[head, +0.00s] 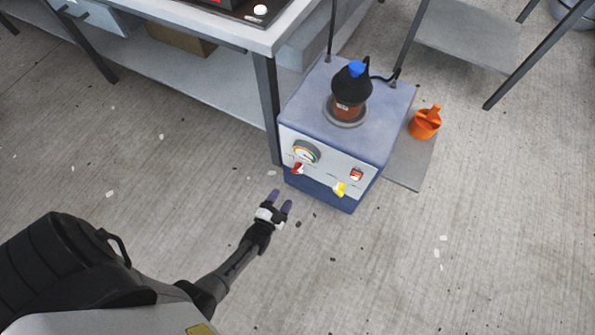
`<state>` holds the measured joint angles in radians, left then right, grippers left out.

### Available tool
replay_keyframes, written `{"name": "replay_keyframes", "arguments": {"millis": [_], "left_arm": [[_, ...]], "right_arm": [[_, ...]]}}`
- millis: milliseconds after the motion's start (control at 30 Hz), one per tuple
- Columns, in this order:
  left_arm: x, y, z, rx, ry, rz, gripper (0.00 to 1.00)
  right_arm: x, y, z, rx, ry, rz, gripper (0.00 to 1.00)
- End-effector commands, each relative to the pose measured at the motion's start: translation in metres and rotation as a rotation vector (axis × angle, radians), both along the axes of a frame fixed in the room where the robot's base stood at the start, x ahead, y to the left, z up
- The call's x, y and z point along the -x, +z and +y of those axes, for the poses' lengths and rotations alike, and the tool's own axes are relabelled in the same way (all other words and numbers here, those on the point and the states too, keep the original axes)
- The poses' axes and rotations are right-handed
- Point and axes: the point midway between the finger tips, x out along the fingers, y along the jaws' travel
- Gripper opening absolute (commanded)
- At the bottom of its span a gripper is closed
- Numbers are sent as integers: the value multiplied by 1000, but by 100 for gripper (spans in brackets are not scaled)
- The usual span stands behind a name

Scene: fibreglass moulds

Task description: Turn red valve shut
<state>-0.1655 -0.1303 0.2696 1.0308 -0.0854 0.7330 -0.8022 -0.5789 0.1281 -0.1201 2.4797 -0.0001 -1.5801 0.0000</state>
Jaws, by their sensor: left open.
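The red valve (297,168) is a small red handle on the front panel of a blue-grey box-shaped machine (384,108), just below a round gauge (306,152). A yellow valve (339,188) sits lower right on the same panel. My left gripper (280,202) is open and empty, with its two purple-tipped fingers pointing toward the machine's lower left front. In the picture it is below and left of the red valve, apart from it. The exact angle of the red handle is too small to tell. My right gripper is not in view.
A dark bottle with a blue cap (351,85) stands on the machine, with a black hose. A red-lit switch (356,174) is on the panel. An orange container (425,123) stands at the right. A workbench (222,32) stands behind left. The front floor is mostly clear.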

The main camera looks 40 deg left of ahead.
Motion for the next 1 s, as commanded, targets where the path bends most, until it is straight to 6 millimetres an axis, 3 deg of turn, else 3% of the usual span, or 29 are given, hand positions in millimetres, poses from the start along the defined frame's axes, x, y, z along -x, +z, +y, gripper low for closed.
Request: {"name": "replay_keyframes", "arguments": {"millis": [400, 600, 1000], "left_arm": [[-74, -2, 18, 0, 0, -3, 60], [-102, -2, 25, 0, 0, 0, 60], [-123, 0, 29, 0, 0, 1, 60]], "right_arm": [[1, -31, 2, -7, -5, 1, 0], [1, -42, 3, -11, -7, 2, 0], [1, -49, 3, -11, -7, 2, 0]]}}
